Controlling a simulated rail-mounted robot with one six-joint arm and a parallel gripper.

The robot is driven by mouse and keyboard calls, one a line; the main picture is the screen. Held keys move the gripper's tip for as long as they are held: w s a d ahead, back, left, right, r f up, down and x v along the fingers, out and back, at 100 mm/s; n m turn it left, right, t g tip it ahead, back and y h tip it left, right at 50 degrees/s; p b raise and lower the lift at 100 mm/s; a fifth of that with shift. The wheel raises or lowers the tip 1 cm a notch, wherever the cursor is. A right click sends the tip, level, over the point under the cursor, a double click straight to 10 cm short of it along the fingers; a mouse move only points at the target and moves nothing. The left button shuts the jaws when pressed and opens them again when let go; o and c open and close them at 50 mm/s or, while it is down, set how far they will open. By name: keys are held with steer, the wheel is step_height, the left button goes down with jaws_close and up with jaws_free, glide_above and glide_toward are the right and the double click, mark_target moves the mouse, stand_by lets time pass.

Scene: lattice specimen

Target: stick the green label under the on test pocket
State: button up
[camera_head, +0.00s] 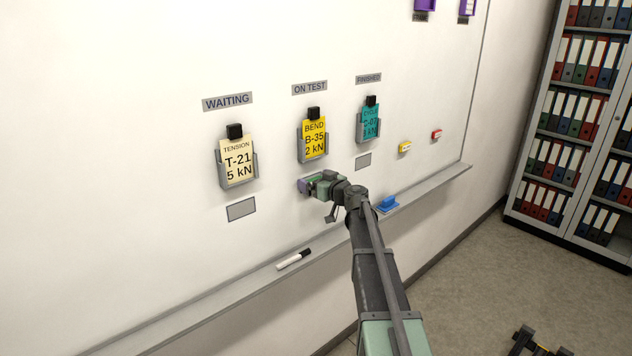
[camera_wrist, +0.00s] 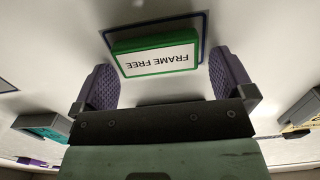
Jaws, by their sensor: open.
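The green label (camera_wrist: 160,52), a green-edged block with a white face reading "FRAME FREE", shows upside down in the wrist view. It lies against a grey patch with a dark blue border (camera_wrist: 203,30) on the whiteboard. My gripper (camera_wrist: 163,75) is open, with one purple finger on each side of the label and visible gaps between. In the head view my gripper (camera_head: 312,184) is at the board just below the on test pocket (camera_head: 313,140), which holds a yellow "BEND B-35" card. My gripper hides most of the label and patch there.
The waiting pocket (camera_head: 238,165) and finished pocket (camera_head: 368,122) flank it, each above a grey patch. Yellow (camera_head: 405,147) and red (camera_head: 437,134) labels are on the board at right. The ledge below (camera_head: 240,290) carries a marker (camera_head: 293,260) and blue eraser (camera_head: 388,205).

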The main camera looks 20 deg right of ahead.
steer(key=shift+v, duration=2.5)
steer(key=v, duration=1)
steer(key=shift+s+d+p, duration=0.2)
steer(key=shift+s+p, duration=0.2)
